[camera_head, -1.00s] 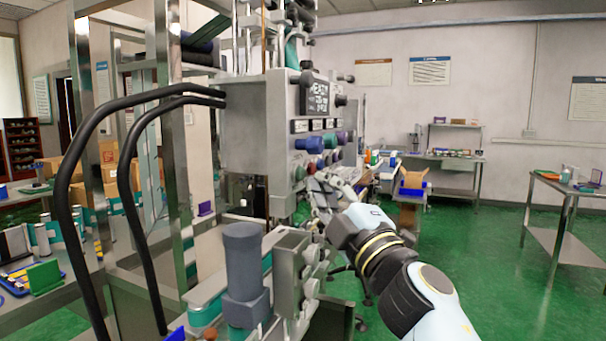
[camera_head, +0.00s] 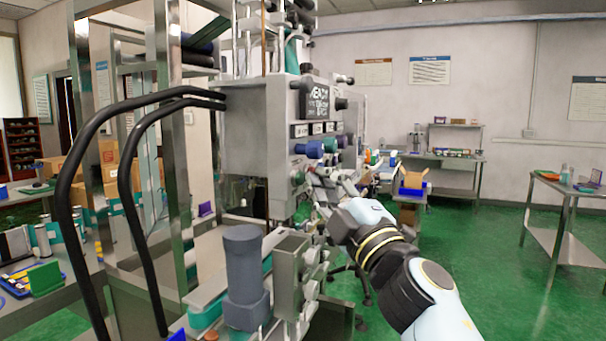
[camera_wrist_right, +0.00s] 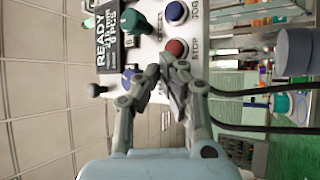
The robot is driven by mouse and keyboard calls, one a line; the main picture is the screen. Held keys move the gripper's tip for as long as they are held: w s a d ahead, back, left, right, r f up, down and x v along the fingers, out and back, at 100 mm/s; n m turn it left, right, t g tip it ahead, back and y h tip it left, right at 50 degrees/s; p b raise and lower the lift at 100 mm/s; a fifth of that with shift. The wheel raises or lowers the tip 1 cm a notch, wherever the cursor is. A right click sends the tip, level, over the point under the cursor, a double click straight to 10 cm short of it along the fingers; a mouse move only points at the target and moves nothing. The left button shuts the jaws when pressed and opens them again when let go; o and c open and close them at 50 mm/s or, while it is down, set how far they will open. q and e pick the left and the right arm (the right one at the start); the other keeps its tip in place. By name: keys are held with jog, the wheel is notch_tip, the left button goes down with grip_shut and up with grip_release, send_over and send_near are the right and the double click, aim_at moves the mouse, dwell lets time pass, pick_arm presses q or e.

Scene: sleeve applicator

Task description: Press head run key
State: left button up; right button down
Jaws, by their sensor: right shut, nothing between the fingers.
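The machine's grey control box (camera_head: 245,130) stands left of centre in the head view. Its face shows in the right wrist view, turned sideways, with a dark READY display (camera_wrist_right: 118,40). A blue JOG button (camera_wrist_right: 176,12), a red STOP button (camera_wrist_right: 175,48), a green knob (camera_wrist_right: 134,24) and a blue knob (camera_wrist_right: 130,75) are on it. I cannot read a head run label. My right gripper (camera_wrist_right: 168,68) is shut and empty, its tips in front of the panel, close by the red STOP button in the picture. I cannot tell whether they touch. My left gripper is out of view.
Black curved tubes (camera_head: 66,190) and steel posts stand at the left. A grey cylindrical unit (camera_head: 243,260) stands low in front of the box. A steel table (camera_head: 565,190) is at the right. The green floor (camera_head: 500,270) between is clear.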

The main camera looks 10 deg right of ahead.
jog(key=shift+s+a+r+m+p, duration=0.25)
jog(key=shift+r+m+p, duration=0.1)
jog(key=shift+r, duration=0.2)
jog(key=shift+s+d, duration=0.1)
jog(key=s+d, duration=0.2)
jog(key=d, duration=0.2)
jog(key=shift+s+d+p, duration=0.1)
jog(key=shift+s+p, duration=0.2)
jog(key=shift+s, duration=0.1)
